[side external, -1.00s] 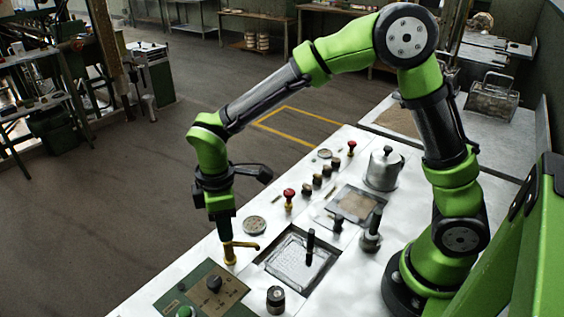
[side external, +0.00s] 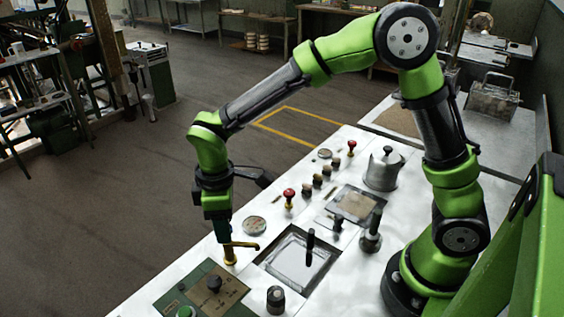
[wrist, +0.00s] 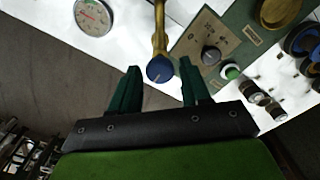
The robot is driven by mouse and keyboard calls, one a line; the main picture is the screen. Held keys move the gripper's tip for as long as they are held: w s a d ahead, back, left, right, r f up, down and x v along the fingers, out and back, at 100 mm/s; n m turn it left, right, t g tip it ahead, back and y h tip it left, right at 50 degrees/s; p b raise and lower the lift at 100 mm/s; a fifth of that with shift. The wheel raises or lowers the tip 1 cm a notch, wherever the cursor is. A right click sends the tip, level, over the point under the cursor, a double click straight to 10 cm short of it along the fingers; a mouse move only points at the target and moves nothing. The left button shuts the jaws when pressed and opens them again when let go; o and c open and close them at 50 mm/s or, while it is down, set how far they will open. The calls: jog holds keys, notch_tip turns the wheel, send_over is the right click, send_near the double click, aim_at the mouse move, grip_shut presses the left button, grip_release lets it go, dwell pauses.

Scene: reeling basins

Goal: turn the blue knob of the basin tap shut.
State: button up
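The brass tap (side external: 231,256) stands at the front left edge of the basin (side external: 288,262), its spout pointing right over the rim. In the wrist view, the round blue knob (wrist: 160,69) sits at the end of the tap, with a pale line across it. My gripper (wrist: 159,72) is open, one dark green finger on each side of the knob, with gaps visible on both sides. In the side view, my gripper (side external: 223,229) points down directly over the tap top, and its fingers largely hide the knob. The basin surface looks smooth.
A green control panel (side external: 190,300) with a black dial and green button lies beside the tap. A black-topped cylinder (side external: 275,299), a round gauge (side external: 254,224) and a red-topped knob (side external: 289,196) stand nearby. A dark upright rod (side external: 310,247) rises at the basin.

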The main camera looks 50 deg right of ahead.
jog(key=shift+o, duration=0.8)
notch_tip(320, 180, up, 17)
jog(key=shift+f, duration=0.1)
jog(key=s+d+f+m+t+y, duration=0.1)
jog(key=s+d+m+t+y, duration=0.1)
jog(key=s+d+m+t, duration=0.5)
jog(key=s+d+m, duration=0.5)
jog(key=s+d, duration=0.2)
jog(key=shift+f+m, duration=0.4)
jog(key=shift+d, duration=0.1)
